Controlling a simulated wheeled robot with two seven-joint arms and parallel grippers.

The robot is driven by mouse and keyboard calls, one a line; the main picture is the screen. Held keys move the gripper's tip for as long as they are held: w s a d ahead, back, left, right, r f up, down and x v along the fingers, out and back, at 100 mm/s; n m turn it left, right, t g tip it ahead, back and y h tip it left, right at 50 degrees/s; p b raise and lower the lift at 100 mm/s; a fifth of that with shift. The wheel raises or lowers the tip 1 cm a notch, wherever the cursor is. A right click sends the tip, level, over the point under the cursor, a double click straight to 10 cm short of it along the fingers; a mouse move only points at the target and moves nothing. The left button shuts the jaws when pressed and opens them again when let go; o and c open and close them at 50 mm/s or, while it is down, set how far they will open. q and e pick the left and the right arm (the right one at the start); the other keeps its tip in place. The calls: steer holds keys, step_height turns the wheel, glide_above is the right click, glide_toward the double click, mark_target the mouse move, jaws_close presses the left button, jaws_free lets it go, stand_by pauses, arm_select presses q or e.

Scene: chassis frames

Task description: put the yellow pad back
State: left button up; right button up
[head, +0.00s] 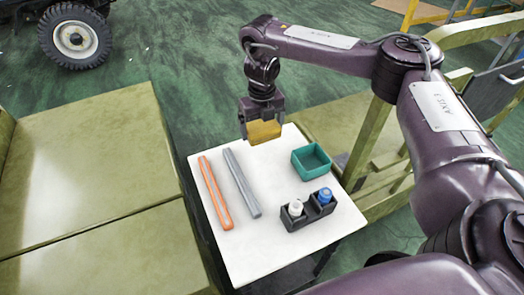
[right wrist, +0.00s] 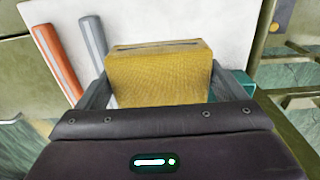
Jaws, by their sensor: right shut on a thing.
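The yellow pad (head: 264,132) is a small yellow block near the far edge of the white table (head: 260,237). My right gripper (head: 262,122) is shut on it, with a finger at each side. In the right wrist view the pad (right wrist: 160,75) fills the space between the gripper's fingers (right wrist: 160,85). I cannot tell whether the pad touches the table top. My left gripper is not in view.
An orange bar (head: 215,192) and a grey bar (head: 242,182) lie on the table's left. A teal open box (head: 311,161) stands at the right. A dark holder (head: 308,213) with a white-capped bottle (head: 295,207) and a blue-capped bottle (head: 325,195) stands nearer. The near table area is clear.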

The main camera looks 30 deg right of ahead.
mark_target(262, 154)
step_height(262, 154, down, 3)
steer(key=shift+f, duration=2.7)
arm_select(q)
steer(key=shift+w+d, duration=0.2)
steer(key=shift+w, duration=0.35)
